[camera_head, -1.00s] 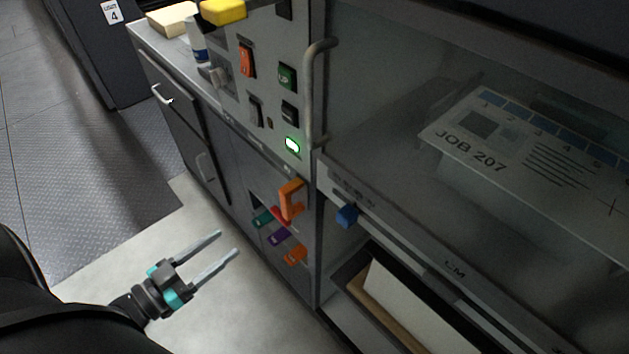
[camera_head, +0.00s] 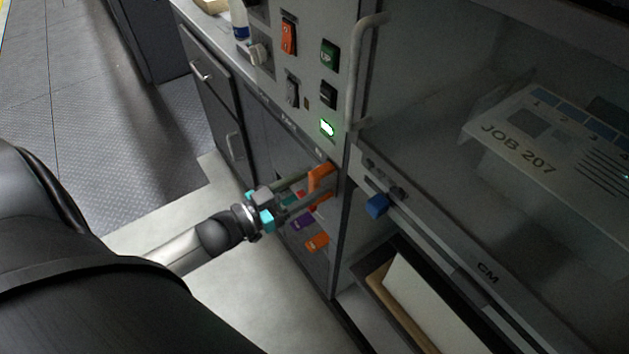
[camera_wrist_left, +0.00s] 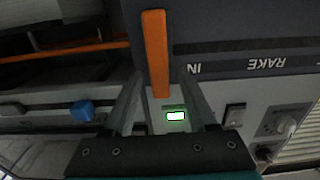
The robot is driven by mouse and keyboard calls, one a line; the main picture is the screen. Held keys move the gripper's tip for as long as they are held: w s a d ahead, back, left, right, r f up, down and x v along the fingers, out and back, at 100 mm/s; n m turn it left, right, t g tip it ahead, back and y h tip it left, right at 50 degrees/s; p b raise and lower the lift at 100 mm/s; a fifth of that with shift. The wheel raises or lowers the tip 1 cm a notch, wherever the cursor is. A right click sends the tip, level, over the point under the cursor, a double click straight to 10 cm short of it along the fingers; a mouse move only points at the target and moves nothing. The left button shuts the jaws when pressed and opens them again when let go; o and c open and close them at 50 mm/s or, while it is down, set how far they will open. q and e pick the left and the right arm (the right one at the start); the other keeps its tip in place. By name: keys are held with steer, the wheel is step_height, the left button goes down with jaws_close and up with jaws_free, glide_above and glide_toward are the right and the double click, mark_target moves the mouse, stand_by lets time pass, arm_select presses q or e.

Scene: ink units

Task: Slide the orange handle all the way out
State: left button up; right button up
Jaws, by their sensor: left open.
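The upper orange handle (camera_head: 322,174) sticks out of the dark cabinet front below the lit green button. My left gripper (camera_head: 315,184) is at this handle, its two fingers open and reaching to either side of it. In the left wrist view the orange handle (camera_wrist_left: 155,48) is an upright bar between the open fingers (camera_wrist_left: 162,78), with a gap visible on each side. The fingers partly hide the handle and the coloured handles behind them in the head view. My right gripper is not in view.
A purple handle (camera_head: 303,221) and a lower orange handle (camera_head: 317,242) sit just below. A blue knob (camera_head: 377,206) is to the right, above an open drawer (camera_head: 400,320). A grey bar handle (camera_head: 358,75) stands above. Floor (camera_head: 235,290) left of the cabinet is clear.

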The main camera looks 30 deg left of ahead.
arm_select(q)
steer(key=shift+w+d, duration=0.25)
steer(key=shift+w, duration=0.4)
steer(key=shift+c, duration=0.2)
jaws_close()
stand_by(0.9)
